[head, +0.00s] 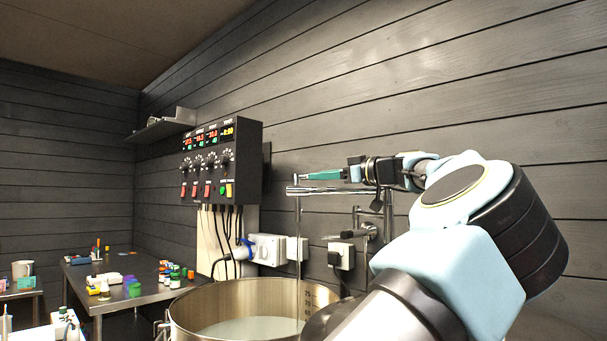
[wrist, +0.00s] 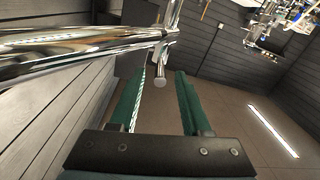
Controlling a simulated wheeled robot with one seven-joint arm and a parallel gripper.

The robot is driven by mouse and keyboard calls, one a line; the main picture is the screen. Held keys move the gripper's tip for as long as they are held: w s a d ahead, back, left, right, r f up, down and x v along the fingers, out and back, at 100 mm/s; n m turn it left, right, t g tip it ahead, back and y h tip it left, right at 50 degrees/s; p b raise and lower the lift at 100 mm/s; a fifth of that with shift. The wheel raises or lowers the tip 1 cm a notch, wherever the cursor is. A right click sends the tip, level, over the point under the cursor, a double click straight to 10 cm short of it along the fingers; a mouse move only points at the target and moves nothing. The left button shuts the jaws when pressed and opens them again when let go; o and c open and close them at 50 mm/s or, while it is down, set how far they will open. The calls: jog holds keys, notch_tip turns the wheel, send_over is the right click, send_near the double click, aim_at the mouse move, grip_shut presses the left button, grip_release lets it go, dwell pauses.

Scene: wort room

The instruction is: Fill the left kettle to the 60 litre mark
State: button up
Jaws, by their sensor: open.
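A large steel kettle (head: 190,309) stands at the bottom of the head view, the only kettle I see. Pale liquid (head: 250,328) shows inside it. Level marks (head: 308,297) are on its inner wall, too small to read surely; the front is cut off. A chrome tap spout (head: 325,190) reaches over it from the wall, and a thin stream (head: 298,255) falls from its end into the kettle. My gripper (head: 303,176) is just above the spout, by a small upright piece at its tip. In the wrist view the teal fingers (wrist: 162,78) are apart, with a round chrome knob (wrist: 160,81) appearing between them.
A black control box (head: 222,160) with displays, knobs and switches hangs on the wall left of the tap. Sockets (head: 268,249) and cables are below it. A steel table (head: 115,270) with coloured small items stands at left. A shelf (head: 160,129) is above.

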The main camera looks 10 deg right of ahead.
aim_at(300, 176)
jog(key=p+x, duration=0.2)
jog(key=x, duration=0.5)
jog(key=shift+s, duration=0.1)
grip_shut()
dwell(1.2)
